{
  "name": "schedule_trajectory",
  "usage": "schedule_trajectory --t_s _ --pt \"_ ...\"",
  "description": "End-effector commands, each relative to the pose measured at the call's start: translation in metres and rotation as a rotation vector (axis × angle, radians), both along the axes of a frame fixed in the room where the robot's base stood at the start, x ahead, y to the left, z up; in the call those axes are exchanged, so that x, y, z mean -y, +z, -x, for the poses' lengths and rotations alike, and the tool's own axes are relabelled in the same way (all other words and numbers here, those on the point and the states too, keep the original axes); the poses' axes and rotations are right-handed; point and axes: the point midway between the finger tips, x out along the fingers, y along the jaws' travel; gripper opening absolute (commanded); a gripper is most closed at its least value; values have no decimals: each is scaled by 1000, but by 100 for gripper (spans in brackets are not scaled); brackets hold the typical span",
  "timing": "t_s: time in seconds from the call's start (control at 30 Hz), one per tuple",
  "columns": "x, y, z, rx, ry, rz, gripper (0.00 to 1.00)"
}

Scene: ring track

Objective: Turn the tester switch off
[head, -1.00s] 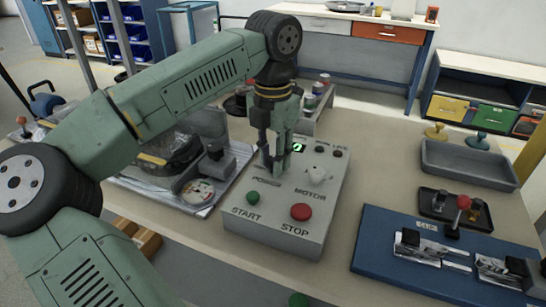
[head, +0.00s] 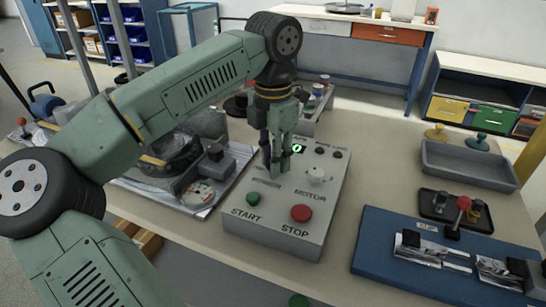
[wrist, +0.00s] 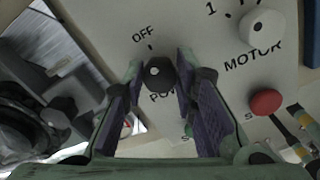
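My gripper (head: 272,177) points down over the left of the panel and hides the knob in the head view. In the wrist view my gripper (wrist: 161,68) is open, with one finger on each side of the knob. I cannot tell whether either finger touches it.
The panel also has a white motor dial (head: 316,176), a green START button (head: 253,199) and a red STOP button (head: 301,212). A machine on a foil-covered tray stands left of the box. A blue board (head: 375,240) and a grey tray (head: 468,166) lie to the right.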

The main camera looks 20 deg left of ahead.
Motion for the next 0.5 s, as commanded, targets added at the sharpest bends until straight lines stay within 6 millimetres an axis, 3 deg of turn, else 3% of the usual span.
schedule_trajectory --t_s 0.27,0.5 --pt "0 0 0 0 1 0 46" --pt "0 0 0 0 1 0 46"
